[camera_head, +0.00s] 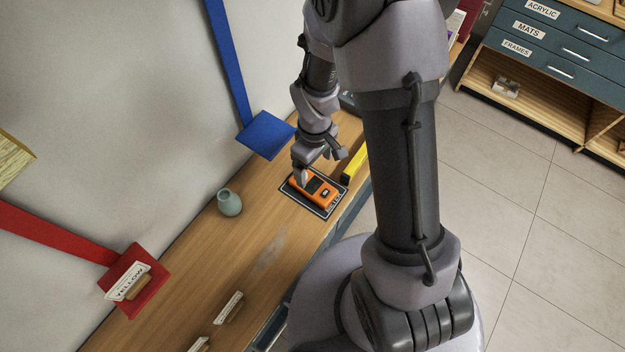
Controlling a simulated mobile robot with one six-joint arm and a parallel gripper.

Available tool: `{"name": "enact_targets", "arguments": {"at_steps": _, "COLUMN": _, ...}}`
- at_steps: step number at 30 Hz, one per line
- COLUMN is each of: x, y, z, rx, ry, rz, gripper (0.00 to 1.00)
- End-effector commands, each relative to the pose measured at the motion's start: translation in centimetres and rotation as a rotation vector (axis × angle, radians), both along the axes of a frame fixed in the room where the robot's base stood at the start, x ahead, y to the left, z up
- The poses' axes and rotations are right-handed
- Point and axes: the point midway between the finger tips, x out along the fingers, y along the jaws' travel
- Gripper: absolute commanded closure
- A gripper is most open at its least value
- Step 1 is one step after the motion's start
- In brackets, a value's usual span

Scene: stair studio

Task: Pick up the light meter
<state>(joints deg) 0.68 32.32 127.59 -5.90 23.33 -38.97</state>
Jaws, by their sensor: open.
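The light meter looks to be the orange and black handheld device (325,196) lying flat on a dark mat with a pale border (313,208) on the wooden bench. My gripper (304,178) is open, pointing down at the upper left end of the device. The fingers partly hide that end. I cannot tell whether they touch it or hang just above it.
The wooden bench (190,285) runs along the wall. A grey-green vase (229,203) stands left of the mat. A yellow object (354,164) lies right of my gripper.

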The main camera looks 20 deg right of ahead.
Motion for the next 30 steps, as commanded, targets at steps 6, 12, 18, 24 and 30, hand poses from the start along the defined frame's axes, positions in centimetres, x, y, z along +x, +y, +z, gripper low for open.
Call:
{"name": "enact_targets", "arguments": {"at_steps": 6, "x": 0.0, "y": 0.0, "z": -4.8, "rx": 0.000, "ry": 0.000, "rz": -0.001, "gripper": 0.15}}
{"name": "enact_targets", "arguments": {"at_steps": 12, "x": 0.0, "y": 0.3, "z": -6.8, "rx": 0.000, "ry": 0.000, "rz": 0.000, "gripper": 0.15}}
{"name": "enact_targets", "arguments": {"at_steps": 18, "x": -0.1, "y": 0.5, "z": -10.4, "rx": 0.000, "ry": 0.000, "rz": -0.001, "gripper": 0.15}}
{"name": "enact_targets", "arguments": {"at_steps": 24, "x": 0.0, "y": 0.5, "z": -10.2, "rx": 0.000, "ry": -0.002, "rz": -0.001, "gripper": 0.18}}
{"name": "enact_targets", "arguments": {"at_steps": 30, "x": 0.0, "y": 0.5, "z": -10.2, "rx": 0.000, "ry": -0.002, "rz": -0.001, "gripper": 0.58}}
